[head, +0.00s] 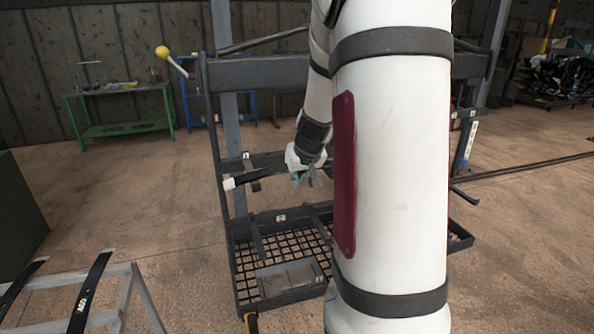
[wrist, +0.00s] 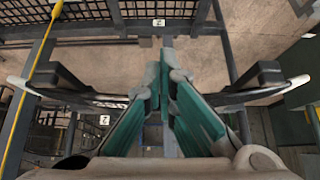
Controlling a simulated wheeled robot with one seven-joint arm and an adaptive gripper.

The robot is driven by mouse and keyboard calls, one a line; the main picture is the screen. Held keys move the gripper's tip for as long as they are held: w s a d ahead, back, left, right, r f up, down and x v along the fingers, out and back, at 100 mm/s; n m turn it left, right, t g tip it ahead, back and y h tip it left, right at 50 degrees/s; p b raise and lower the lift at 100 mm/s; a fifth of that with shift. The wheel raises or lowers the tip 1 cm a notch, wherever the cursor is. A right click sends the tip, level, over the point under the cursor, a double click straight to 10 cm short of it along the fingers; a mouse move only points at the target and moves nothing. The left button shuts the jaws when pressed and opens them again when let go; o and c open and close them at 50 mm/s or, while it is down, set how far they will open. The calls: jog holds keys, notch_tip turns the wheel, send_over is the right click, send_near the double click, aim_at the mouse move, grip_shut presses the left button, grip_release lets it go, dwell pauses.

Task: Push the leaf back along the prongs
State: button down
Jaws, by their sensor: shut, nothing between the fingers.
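The leaf is a dark, gently curved strip with pale ends. In the wrist view the leaf (wrist: 90,98) runs crosswise, passing behind my fingers, with one end at the left and the other at the right. In the head view its left part (head: 258,178) shows, with a white tip; my arm hides the rest. Dark prongs (wrist: 64,76) lie near the leaf on the left and right sides of the wrist view. My gripper (wrist: 165,66) has green-padded fingers, shut and empty, at the leaf's middle; whether they touch it I cannot tell. It also shows in the head view (head: 306,180).
The dark rack frame (head: 262,74) surrounds my gripper, with a mesh shelf (head: 250,258) and a grey box (head: 290,277) low down. More dark leaves (head: 92,285) lie on a grey stand (head: 135,290) at lower left. A green bench (head: 125,129) stands far back.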

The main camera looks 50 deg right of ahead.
jog(key=shift+w, duration=0.1)
dwell(0.4)
jog(key=shift+w+d+b, duration=1.85)
jog(key=shift+w+d, duration=1.05)
jog(key=shift+w, duration=1.8)
jog(key=shift+s+a+p, duration=0.5)
jog(key=shift+s+a, duration=0.05)
jog(key=shift+s, duration=0.35)
jog(key=shift+s+a+p, duration=0.45)
jog(key=shift+s+a, duration=0.05)
jog(key=shift+s, duration=0.35)
jog(key=shift+s+a+p, duration=0.5)
jog(key=shift+s+a, duration=0.05)
jog(key=shift+s, duration=0.35)
